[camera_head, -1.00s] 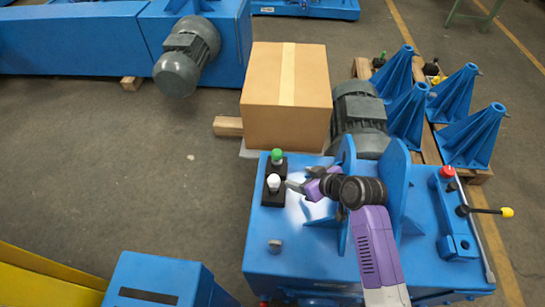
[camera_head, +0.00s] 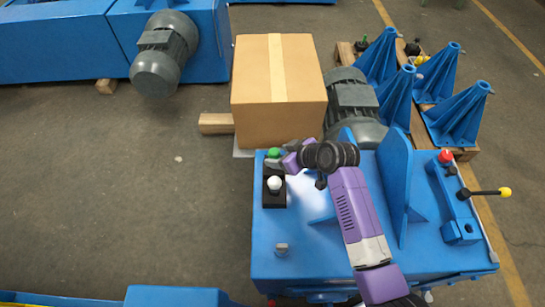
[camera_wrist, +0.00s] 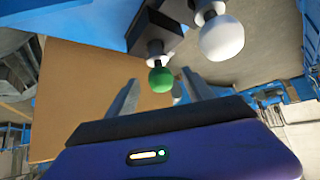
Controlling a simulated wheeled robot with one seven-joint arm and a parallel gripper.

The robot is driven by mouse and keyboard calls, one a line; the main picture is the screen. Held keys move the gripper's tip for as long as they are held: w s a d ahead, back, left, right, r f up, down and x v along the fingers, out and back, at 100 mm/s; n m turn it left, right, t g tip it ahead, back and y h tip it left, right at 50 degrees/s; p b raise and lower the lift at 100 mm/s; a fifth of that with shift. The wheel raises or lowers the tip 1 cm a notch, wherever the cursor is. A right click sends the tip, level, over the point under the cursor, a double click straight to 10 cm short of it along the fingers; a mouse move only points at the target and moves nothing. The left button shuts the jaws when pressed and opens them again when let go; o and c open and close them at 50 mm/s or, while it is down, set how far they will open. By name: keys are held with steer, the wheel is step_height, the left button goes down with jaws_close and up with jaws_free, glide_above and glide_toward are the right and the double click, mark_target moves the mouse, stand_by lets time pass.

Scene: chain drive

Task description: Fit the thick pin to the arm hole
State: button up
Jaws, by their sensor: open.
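Two ball-topped pins stand in a black holder (camera_head: 274,199) at the left edge of the blue machine's top. One has a green ball (camera_head: 273,153), the other a white ball (camera_head: 275,184); I cannot tell which pin is thicker. My gripper (camera_head: 278,163) is open beside the green ball. In the wrist view, the green ball (camera_wrist: 161,79) shows between the open fingers (camera_wrist: 160,84), without clear contact. The white ball (camera_wrist: 222,38) is outside them, to the right. A yellow-knobbed lever arm (camera_head: 485,193) is at the machine's right; no arm hole is clearly visible.
A cardboard box (camera_head: 278,105) stands close behind the holder. Two upright blue plates (camera_head: 394,180) rise from the machine top (camera_head: 300,245), right of the holder. A grey motor (camera_head: 352,105) is behind them. A small metal peg (camera_head: 281,249) stands at the front left.

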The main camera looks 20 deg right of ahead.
steer(key=shift+w+r+x, duration=0.15)
steer(key=shift+x, duration=1.3)
steer(key=shift+w+r+x, duration=0.1)
steer(key=shift+x, duration=1.3)
steer(key=shift+a, duration=0.1)
jaws_close()
